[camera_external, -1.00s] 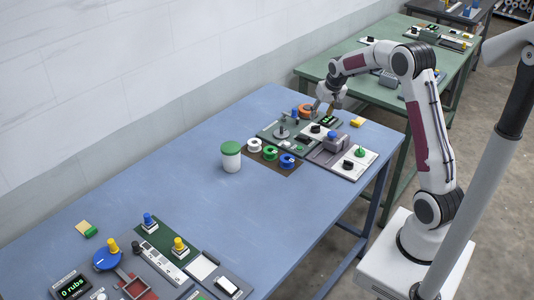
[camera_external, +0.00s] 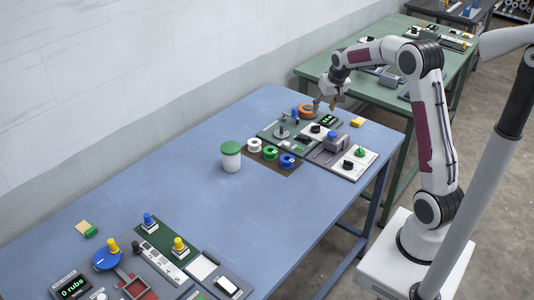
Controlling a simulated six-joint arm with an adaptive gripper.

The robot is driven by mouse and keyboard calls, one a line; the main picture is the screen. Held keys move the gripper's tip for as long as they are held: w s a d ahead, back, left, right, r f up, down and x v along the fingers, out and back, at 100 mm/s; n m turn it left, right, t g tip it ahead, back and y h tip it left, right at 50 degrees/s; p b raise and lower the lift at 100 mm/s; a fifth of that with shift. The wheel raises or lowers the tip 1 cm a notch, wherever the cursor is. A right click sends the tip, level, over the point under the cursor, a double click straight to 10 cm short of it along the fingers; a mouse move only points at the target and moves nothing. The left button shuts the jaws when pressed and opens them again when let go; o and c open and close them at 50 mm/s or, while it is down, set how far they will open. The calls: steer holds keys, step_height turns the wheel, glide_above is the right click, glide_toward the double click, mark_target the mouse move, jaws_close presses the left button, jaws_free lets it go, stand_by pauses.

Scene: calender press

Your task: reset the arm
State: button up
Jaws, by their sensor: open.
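My gripper (camera_external: 325,104) is open and hangs above the far end of the blue table (camera_external: 180,170), over the back edge of a device panel (camera_external: 270,131). An orange ring (camera_external: 306,111) lies on the table just left of and below the fingertips. I see nothing between the fingers, though they are small in this view. My arm reaches up from its white base at the right and bends over toward the table.
White, green and blue rings (camera_external: 270,153) lie on a brown mat. A white jar with a green lid (camera_external: 231,156) stands left of them. Another panel (camera_external: 140,260) with knobs fills the near end. A green table (camera_external: 385,85) stands behind. The middle of the blue table is clear.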

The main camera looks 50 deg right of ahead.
steer(key=shift+s, duration=0.1)
steer(key=shift+n+g+y, duration=0.3)
steer(key=shift+g+y, duration=0.1)
steer(key=shift+g, duration=0.4)
steer(key=s+a, duration=0.1)
steer(key=s, duration=0.1)
steer(key=s+a+f, duration=0.1)
steer(key=s, duration=0.1)
steer(key=s+a+f, duration=0.1)
steer(key=s, duration=0.1)
steer(key=shift+a+f, duration=0.15)
steer(key=shift+a, duration=0.25)
steer(key=s+a+r+n+t, duration=0.1)
steer(key=s+a+r, duration=0.2)
steer(key=s+a, duration=0.4)
steer(key=s+a+r+n+t+y, duration=0.1)
steer(key=s+a+r, duration=0.3)
steer(key=s+a, duration=0.4)
steer(key=s+a+r+n+t, duration=0.1)
steer(key=s+a+r+n, duration=0.2)
steer(key=s+a, duration=0.5)
steer(key=s+r, duration=0.1)
steer(key=s, duration=0.2)
steer(key=shift+a, duration=0.15)
